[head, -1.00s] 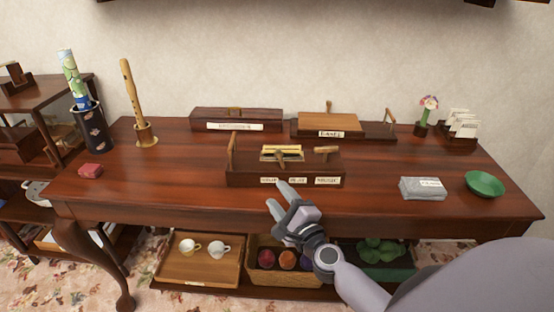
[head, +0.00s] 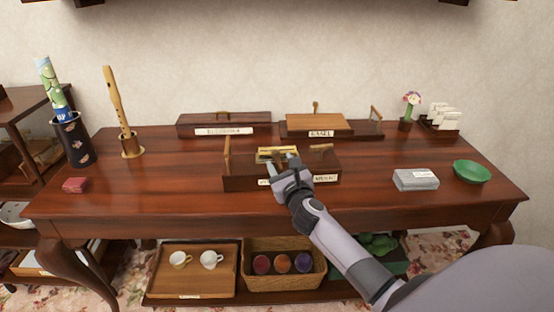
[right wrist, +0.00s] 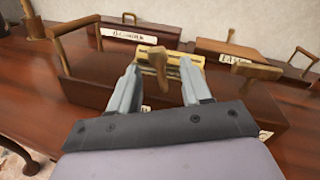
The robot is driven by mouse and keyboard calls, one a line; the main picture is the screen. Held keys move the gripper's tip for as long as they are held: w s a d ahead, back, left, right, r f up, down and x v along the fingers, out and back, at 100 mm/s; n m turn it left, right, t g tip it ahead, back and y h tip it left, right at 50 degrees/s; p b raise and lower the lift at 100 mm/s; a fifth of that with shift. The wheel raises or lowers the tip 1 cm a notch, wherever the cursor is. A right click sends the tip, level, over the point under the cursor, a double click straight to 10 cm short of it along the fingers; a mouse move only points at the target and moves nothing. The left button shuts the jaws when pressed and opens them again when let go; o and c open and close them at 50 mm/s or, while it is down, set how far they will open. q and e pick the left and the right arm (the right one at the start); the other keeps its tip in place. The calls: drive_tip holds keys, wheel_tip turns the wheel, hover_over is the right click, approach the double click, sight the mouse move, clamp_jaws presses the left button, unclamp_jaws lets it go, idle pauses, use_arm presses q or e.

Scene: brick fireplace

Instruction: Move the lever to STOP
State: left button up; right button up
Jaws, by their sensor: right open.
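A dark wooden box (head: 240,183) stands on the table with a brass-coloured plate (head: 264,151) on top. A short wooden lever (right wrist: 149,52) rises in front of the plate in the right wrist view. My right gripper (head: 283,164) is open over the front of the box, with one finger on each side of the lever. I cannot tell whether a finger touches it. The box also has a tall handle (right wrist: 78,35) at its left and a wooden knob (right wrist: 256,70) at its right. The gripper partly hides the front labels, so I cannot read STOP. My left gripper is out of view.
Behind stand two other wooden boxes, one at left (head: 225,119) and one at right (head: 352,130). A recorder (head: 114,98) stands upright at left, beside a dark cylinder (head: 74,142). A red block (head: 75,185), grey block (head: 415,179) and green bowl (head: 471,171) lie clear of my gripper.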

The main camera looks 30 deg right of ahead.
sight(275, 159)
drive_tip(key=shift+b+x, duration=0.4)
drive_tip(key=shift+x, duration=1.5)
clamp_jaws()
drive_tip(key=shift+a+r+n+p, duration=0.15)
drive_tip(key=shift+n+p, duration=0.25)
drive_tip(key=shift+p, duration=0.6)
drive_tip(key=shift+w+a+f+n+p, duration=0.15)
drive_tip(key=shift+f+n+p, duration=0.1)
drive_tip(key=shift+n+p, duration=0.3)
